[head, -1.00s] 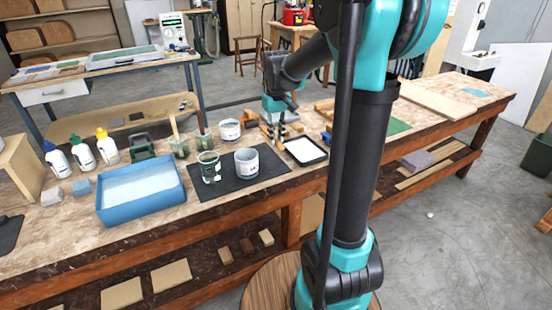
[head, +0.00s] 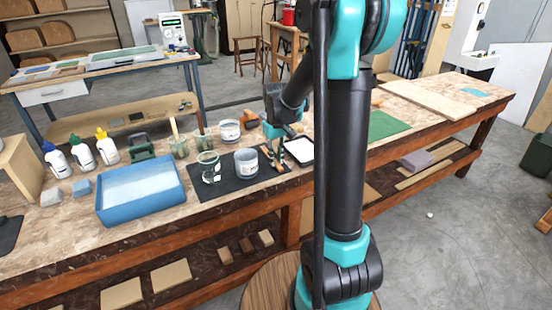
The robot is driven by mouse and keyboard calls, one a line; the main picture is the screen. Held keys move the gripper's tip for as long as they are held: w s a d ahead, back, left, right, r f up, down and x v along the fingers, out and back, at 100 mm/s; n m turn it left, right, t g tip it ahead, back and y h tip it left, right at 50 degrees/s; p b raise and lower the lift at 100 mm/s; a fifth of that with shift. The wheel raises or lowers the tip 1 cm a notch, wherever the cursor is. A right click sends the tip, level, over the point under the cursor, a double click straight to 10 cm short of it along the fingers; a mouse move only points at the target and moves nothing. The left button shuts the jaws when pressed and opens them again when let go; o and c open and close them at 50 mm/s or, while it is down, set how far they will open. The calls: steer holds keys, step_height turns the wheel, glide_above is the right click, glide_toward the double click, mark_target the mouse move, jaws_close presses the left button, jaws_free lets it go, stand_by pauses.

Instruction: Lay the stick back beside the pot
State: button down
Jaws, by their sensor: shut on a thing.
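My gripper (head: 274,148) hangs low over the right end of the black mat (head: 222,190), to the right of the pots. It is shut on a small, thin thing that I take to be the stick; the fingers hide most of it, and I cannot tell whether it touches the mat. A white pot with a grey label (head: 246,162) stands on the mat just left of my gripper. Another white pot (head: 230,131) stands behind the mat.
A white tray with a dark rim (head: 300,150) lies close to the right of my gripper. Two jars with brushes (head: 179,148) stand behind the mat. A blue tub (head: 140,199) is at left. A green mat (head: 386,125) lies farther right.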

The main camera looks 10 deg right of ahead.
steer(key=c, duration=1.5)
jaws_free()
steer(key=shift+o, duration=0.2)
steer(key=shift+f, duration=0.15)
step_height(320, 180, up, 17)
steer(key=s+d+f+m+t, duration=0.1)
steer(key=s+d+f+t, duration=0.1)
steer(key=s+f, duration=0.8)
steer(key=s+d+f+m+t, duration=0.1)
steer(key=s+f+m+t, duration=0.1)
steer(key=s+f, duration=0.7)
steer(key=shift+s+d+f, duration=0.35)
steer(key=shift+s, duration=0.75)
